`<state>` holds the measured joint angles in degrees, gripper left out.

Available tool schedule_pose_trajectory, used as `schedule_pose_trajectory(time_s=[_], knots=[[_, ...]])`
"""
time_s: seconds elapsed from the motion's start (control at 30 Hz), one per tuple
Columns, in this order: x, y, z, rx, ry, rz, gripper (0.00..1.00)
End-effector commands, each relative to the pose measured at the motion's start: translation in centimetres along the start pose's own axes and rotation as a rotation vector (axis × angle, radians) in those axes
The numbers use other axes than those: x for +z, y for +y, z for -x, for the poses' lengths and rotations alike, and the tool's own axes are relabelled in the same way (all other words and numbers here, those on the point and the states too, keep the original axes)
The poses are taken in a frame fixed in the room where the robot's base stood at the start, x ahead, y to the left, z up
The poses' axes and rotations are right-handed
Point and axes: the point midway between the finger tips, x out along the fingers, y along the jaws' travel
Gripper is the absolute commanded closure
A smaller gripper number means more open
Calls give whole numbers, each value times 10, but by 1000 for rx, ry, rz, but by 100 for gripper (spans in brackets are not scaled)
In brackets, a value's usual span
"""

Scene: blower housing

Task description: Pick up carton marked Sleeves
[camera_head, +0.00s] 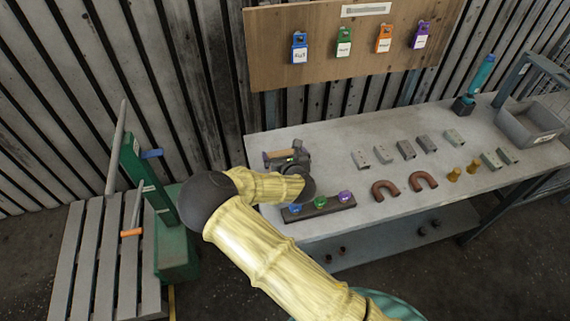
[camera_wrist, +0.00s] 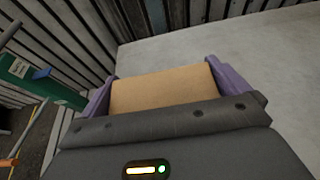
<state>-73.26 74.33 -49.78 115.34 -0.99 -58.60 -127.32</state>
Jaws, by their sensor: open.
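A plain brown carton (camera_wrist: 165,92) lies between the two purple fingers of my gripper (camera_wrist: 163,80) in the wrist view. One finger is on each side of it, close to its ends; whether they touch it I cannot tell. No marking shows on its visible face, so I cannot read Sleeves on it. In the head view my gripper (camera_head: 284,153) is at the left end of the workbench, and a narrow strip of the carton (camera_head: 279,154) shows there. My gripper is open; my wrist and arm hide part of the carton.
On the grey workbench (camera_head: 350,215) stand a dark strip with coloured knobs (camera_head: 320,208), several grey blocks (camera_head: 406,149), two brown U-shaped pipes (camera_head: 385,190) and a grey bin (camera_head: 530,125). A slatted pallet (camera_head: 85,255) is at left.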

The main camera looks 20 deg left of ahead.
Motion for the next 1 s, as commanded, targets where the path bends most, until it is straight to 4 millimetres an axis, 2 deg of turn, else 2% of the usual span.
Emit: schedule_pose_trajectory(time_s=[0.07, 0.2, 0.23, 0.57, 0.77, 1.0], knots=[[0, 0, 0, 0, 0, 0, 4], [0, 0, 0, 0, 0, 0, 31], [1, 0, 0, 0, -1, 0, 33], [6, 0, 2, 1, -2, 0, 33], [29, 1, 12, 1, -5, -2, 33], [70, 1, 28, 3, -5, -2, 33]])
